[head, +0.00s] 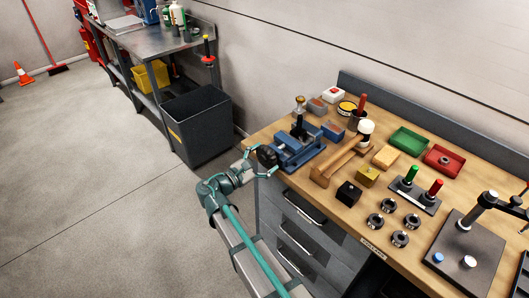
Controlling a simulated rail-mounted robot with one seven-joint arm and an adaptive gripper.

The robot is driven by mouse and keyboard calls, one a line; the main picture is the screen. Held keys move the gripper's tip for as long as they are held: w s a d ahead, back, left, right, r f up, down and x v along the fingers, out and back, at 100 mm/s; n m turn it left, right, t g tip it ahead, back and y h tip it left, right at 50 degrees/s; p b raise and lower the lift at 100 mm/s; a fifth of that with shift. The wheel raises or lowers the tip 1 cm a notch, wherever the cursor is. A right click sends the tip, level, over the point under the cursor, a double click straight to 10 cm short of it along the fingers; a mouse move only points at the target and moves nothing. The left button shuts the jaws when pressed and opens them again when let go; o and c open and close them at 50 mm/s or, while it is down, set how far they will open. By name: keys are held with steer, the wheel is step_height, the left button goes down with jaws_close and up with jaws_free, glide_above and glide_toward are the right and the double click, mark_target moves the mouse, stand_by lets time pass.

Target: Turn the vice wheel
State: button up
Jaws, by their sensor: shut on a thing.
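The blue vice (297,148) stands at the left end of the wooden workbench. Its dark wheel (267,157) faces left, just off the bench's edge. My gripper (260,165) is at the wheel, with its teal fingers around the wheel's rim and shut on it. My arm reaches up to it from the lower part of the view. The far side of the wheel and the exact finger contact are too small to make out.
On the workbench (331,193), a wooden mallet (343,157), a black block (348,193), a brass block (367,176) and several dark rings stand right of the vice. A black bin (196,125) stands left of the bench.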

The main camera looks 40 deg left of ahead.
steer(key=n+p, duration=0.5)
steer(key=shift+r+n, duration=0.2)
steer(key=shift+n, duration=0.1)
steer(key=n+p, duration=0.3)
steer(key=n, duration=0.1)
steer(key=shift+d+f+p, duration=0.1)
steer(key=shift+p, duration=0.25)
steer(key=shift+f+n+p, duration=0.1)
steer(key=shift+n+p, duration=0.25)
steer(key=shift+n, duration=0.35)
steer(key=o, duration=0.9)
steer(key=shift+o, duration=0.2)
steer(key=shift+s, duration=0.15)
steer(key=s+a, duration=0.2)
steer(key=s, duration=0.9)
steer(key=shift+s, duration=0.35)
